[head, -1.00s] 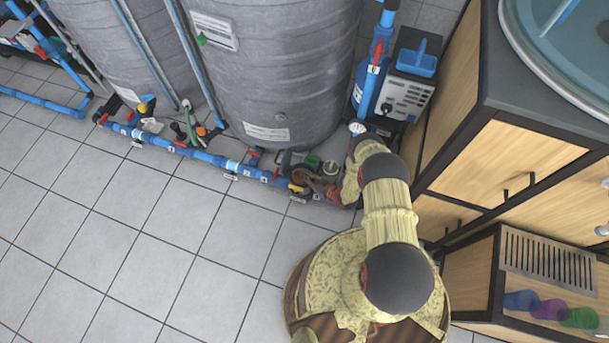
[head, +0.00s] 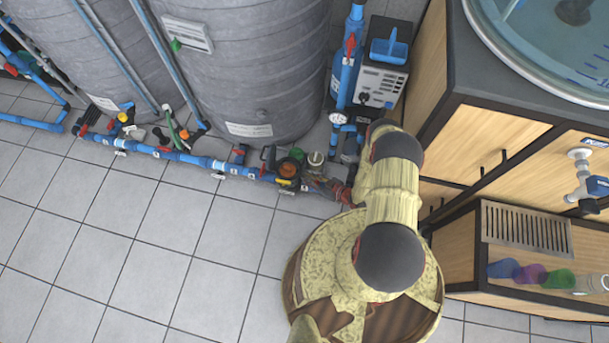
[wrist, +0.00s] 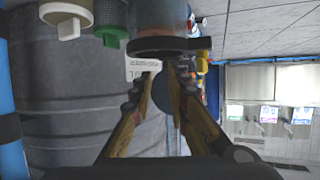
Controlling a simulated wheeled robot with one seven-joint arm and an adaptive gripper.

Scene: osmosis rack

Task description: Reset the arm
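My arm reaches down from its patterned base toward the blue floor pipe (head: 205,161) in the head view. My gripper (head: 318,183) is low, just right of a round black fitting with an orange top (head: 288,170). In the wrist view my gripper (wrist: 161,76) has its two fingers apart, with a gap between the tips and nothing held in it. A dark round fitting (wrist: 155,46) is beyond the tips; I cannot tell whether they touch it.
A large grey tank (head: 245,70) stands behind the pipe. A pump unit (head: 383,75) stands to its right. The tiled floor (head: 130,235) at left is clear.

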